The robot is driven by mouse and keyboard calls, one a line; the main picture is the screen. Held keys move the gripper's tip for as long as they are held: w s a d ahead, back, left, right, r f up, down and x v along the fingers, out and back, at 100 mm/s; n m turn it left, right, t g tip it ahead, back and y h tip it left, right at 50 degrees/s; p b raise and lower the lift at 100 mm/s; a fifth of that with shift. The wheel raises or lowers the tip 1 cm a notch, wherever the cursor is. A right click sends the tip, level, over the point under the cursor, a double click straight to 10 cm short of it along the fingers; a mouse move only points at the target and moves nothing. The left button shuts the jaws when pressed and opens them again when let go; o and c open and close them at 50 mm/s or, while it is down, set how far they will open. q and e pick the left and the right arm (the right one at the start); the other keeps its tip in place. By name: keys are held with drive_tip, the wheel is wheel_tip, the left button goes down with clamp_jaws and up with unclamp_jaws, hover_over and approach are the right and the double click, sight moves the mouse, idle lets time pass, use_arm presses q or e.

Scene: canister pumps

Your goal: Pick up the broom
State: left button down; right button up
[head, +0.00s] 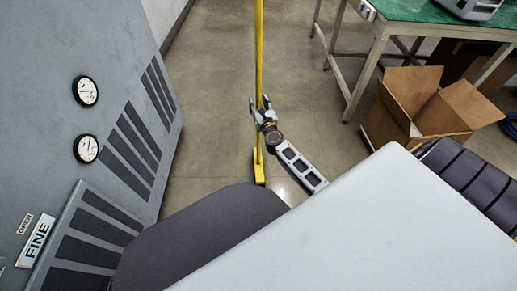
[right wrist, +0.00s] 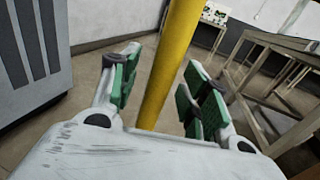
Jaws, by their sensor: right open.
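The broom (head: 259,50) is a yellow pole standing close to upright, with a yellow foot (head: 259,172) low on the floor. My right gripper (head: 259,104) is at the pole in the head view, with its fingers open. In the right wrist view, the yellow pole (right wrist: 169,62) runs between the two green-padded fingers of the right gripper (right wrist: 158,95), with gaps on both sides. The gripper body hides the pole's lower part there. My left gripper is not in view.
A grey cabinet (head: 70,60) with gauges and vents stands close on the left. A green-topped table (head: 420,12) is at the upper right. An open cardboard box (head: 440,110) sits on the floor at right. Bare floor (head: 300,75) lies around the pole.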

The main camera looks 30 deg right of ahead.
drive_tip(key=shift+w, duration=0.2)
idle(0.4)
clamp_jaws()
drive_tip(key=shift+r, duration=0.15)
